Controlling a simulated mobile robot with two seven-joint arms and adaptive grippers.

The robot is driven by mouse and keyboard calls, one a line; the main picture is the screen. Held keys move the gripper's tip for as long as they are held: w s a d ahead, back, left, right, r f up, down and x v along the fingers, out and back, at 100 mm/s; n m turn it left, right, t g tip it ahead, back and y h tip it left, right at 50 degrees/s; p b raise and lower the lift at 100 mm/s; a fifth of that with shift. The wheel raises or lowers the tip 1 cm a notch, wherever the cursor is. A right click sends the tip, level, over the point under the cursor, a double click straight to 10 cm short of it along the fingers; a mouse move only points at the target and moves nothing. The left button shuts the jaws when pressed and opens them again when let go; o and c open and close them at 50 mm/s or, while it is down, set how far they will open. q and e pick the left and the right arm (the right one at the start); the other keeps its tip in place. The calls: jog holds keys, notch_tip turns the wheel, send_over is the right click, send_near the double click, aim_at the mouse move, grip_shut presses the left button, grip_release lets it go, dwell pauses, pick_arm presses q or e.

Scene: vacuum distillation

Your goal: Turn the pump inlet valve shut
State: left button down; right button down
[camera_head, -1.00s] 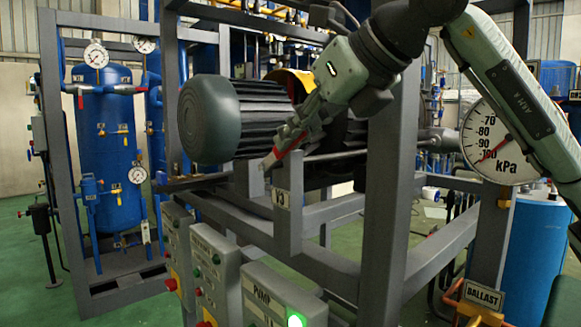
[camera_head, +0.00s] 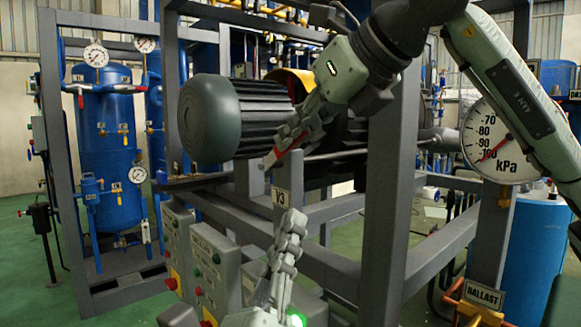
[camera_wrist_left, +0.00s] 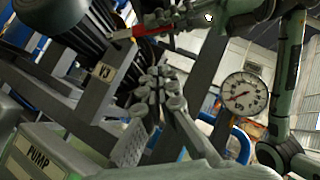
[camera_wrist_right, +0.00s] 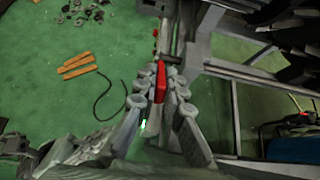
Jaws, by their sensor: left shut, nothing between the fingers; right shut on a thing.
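The valve handle is a red lever (camera_head: 285,154) above the V3 tag (camera_head: 281,197), in front of the dark pump motor. My right gripper (camera_head: 287,147) is shut on it; the red lever (camera_wrist_right: 160,82) also shows between the fingers in the right wrist view. The valve body is mostly hidden by the gripper and frame. My left gripper (camera_head: 292,222) is shut and empty, pointing up just below and in front of the V3 tag. In the left wrist view, the left fingers (camera_wrist_left: 162,85) are together and apart from the red lever (camera_wrist_left: 143,30).
Grey frame posts (camera_head: 390,200) stand right of the valve. Control boxes (camera_head: 215,265) are below it; a lit green button shows beside my left gripper. A vacuum gauge (camera_head: 500,145) and BALLAST tag (camera_head: 483,295) are at right. A blue tank (camera_head: 107,150) stands at left.

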jog(key=shift+r, duration=0.1)
pick_arm(q)
jog(key=w+r, duration=0.6)
jog(key=shift+w+d+r, duration=0.2)
jog(key=shift+d+r, duration=0.1)
jog(key=shift+r, duration=0.05)
